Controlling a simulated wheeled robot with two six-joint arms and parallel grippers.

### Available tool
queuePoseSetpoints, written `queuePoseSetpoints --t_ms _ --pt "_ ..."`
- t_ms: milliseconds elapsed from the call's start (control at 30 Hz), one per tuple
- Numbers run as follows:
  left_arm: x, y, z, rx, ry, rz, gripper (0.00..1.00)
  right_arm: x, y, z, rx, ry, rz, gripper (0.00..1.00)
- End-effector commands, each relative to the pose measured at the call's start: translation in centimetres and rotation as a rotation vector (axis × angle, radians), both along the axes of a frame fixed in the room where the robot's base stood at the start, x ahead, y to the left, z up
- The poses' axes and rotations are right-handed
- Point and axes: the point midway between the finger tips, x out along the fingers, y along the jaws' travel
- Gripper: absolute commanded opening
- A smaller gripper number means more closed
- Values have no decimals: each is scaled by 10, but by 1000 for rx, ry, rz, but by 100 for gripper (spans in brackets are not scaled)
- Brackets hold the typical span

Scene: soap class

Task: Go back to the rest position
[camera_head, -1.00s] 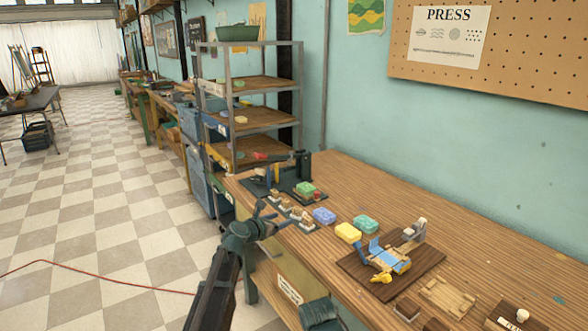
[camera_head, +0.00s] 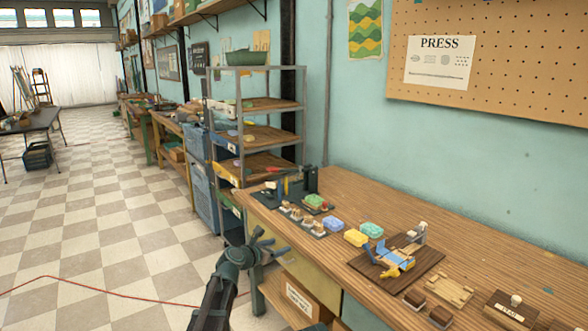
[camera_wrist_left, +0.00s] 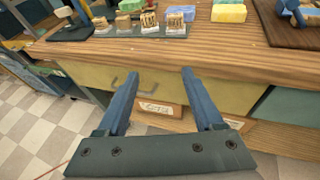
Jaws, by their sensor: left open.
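My left gripper (camera_head: 277,243) is open and empty, just off the front edge of the wooden bench (camera_head: 330,188) in the head view. In the left wrist view its two blue fingers (camera_wrist_left: 158,76) are spread apart in front of the bench's drawer front, with nothing between them. A row of small stamps (camera_head: 300,219) stands on a dark strip on the bench, beyond the fingers. My right gripper is not in view.
Blue (camera_head: 333,224), yellow (camera_head: 356,237) and teal (camera_head: 371,229) soaps lie on the bench, near a wooden board (camera_head: 425,262) holding a blue and yellow fixture. A metal shelf rack (camera_head: 270,134) stands behind. The checkered floor (camera_head: 100,220) at left is open.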

Motion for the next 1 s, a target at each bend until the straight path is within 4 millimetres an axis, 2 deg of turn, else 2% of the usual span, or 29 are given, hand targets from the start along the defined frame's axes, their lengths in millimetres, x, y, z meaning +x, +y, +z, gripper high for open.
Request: queuePoseSetpoints --t_ms 267,367,567,667,767,800,900,1000 --pt "-36 -26 -19 215 -41 -154 69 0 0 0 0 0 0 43" --pt "-56 -39 -29 330 -66 -242 69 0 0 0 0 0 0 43" --pt "-113 -63 -58 632 -138 -502 69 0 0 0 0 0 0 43" --pt "-155 -74 -79 829 -192 -700 69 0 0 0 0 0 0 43" --pt "-212 -77 -103 1067 -266 -978 69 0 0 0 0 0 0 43" --pt "-237 -76 -113 1161 -299 -1109 69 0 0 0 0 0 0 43" --pt "-291 -65 -132 1351 -375 -1425 69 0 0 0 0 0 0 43" --pt "-332 -49 -142 1471 -436 -1703 69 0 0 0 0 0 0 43"
